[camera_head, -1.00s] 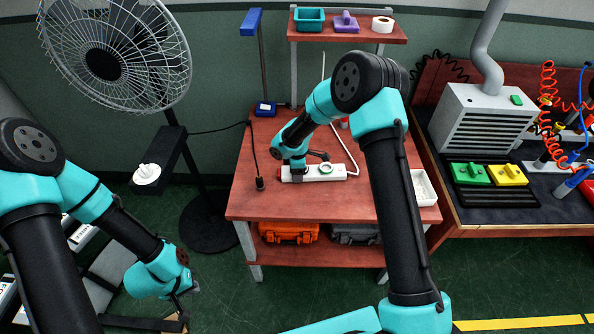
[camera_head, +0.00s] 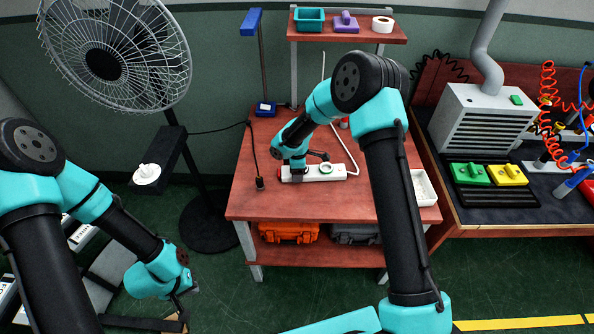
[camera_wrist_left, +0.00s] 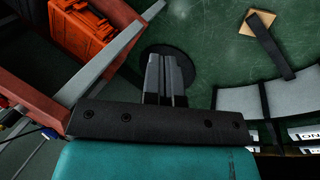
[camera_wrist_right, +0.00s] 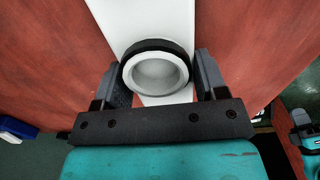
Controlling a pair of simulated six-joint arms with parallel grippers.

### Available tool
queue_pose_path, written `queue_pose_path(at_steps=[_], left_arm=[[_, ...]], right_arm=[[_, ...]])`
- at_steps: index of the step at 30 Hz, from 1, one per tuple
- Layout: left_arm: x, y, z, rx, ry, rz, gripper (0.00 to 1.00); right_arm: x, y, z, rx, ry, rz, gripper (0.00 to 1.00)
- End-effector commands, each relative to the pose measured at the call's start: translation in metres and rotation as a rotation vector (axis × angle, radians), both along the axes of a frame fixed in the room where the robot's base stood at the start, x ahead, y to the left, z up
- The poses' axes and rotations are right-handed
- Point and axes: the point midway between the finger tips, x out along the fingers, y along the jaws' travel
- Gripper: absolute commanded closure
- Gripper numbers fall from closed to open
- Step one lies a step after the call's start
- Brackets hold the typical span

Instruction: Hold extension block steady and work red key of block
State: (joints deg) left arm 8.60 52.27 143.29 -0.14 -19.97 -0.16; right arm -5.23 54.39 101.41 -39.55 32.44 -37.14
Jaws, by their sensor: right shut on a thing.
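The white extension block (camera_head: 334,174) lies on the red-brown table, with a green-ringed round socket near its middle. A small red part, apparently its red key (camera_head: 279,172), shows at the left end, partly hidden by my right gripper (camera_head: 297,177). My right gripper is shut across the block from above. In the right wrist view, its fingers (camera_wrist_right: 157,85) stand on both sides of the white block (camera_wrist_right: 150,20), around a dark-rimmed round socket; the red key is not visible there. My left gripper (camera_head: 186,298) hangs low, off the table; in the left wrist view its empty fingers (camera_wrist_left: 165,75) are together.
A black plug (camera_head: 260,184) on a cord lies left of the block. A white tray (camera_head: 425,187) sits at the table's right edge. A fan (camera_head: 104,64) stands at left; a shelf (camera_head: 350,30) rises behind. The table's front is clear.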

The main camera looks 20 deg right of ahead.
Motion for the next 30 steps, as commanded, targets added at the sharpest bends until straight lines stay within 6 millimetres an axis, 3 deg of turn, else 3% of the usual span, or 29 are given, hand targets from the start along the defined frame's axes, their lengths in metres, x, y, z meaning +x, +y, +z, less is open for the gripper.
queue_pose_path(at_steps=[20,26,30], left_arm=[[0.006,-0.001,0.0,0.003,-0.007,-0.006,1.0],[0.046,-0.01,0.002,0.023,-0.05,-0.042,1.0],[0.096,-0.025,0.01,0.035,-0.102,-0.089,1.0]], right_arm=[[0.0,0.0,0.0,0.0,-0.001,0.0,0.72],[0.0,0.0,0.0,0.0,-0.001,0.0,0.72],[0.0,0.0,0.0,0.0,-0.001,0.0,0.72]])
